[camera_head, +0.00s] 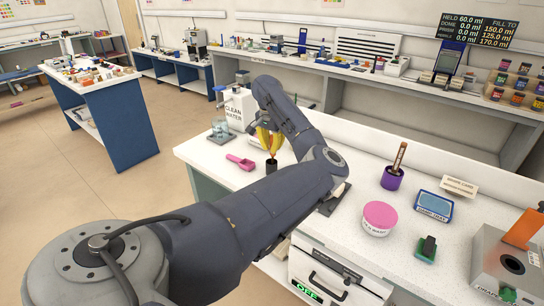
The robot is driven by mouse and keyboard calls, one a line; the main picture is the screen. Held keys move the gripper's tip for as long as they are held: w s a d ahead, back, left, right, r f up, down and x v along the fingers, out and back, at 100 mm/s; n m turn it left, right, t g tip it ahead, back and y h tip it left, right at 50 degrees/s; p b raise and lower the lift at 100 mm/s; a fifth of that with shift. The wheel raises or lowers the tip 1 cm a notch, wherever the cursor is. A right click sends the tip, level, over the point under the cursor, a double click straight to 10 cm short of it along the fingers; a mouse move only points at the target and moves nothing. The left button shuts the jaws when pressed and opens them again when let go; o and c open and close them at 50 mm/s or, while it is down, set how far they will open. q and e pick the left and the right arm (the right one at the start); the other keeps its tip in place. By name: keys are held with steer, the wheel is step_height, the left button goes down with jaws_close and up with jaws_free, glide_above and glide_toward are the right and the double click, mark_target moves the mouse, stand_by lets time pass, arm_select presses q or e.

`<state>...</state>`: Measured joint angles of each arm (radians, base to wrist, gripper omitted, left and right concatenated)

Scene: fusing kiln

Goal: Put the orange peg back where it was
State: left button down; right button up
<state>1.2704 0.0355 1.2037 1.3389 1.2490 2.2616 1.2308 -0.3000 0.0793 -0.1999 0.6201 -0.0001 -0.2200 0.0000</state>
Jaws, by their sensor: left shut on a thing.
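My left gripper (270,150) has yellow fingers. It is shut on what looks like the orange peg, just above a small dark holder (271,166) on the white bench. The peg is mostly hidden between the fingers, and I cannot tell whether its lower end is inside the holder or above it. My right gripper is not in view.
A grey machine (490,262) stands at right.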

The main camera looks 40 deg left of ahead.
mark_target(272, 156)
arm_select(q)
step_height(272, 156, down, 3)
steer(key=shift+f, duration=0.15)
steer(key=shift+s+d+f, duration=0.1)
steer(key=shift+s+f, duration=0.05)
steer(key=shift+f, duration=0.35)
steer(key=c, duration=1.3)
jaws_free()
steer(key=shift+f, duration=0.15)
steer(key=shift+r, duration=0.2)
step_height(272, 156, up, 12)
steer(key=s, duration=0.1)
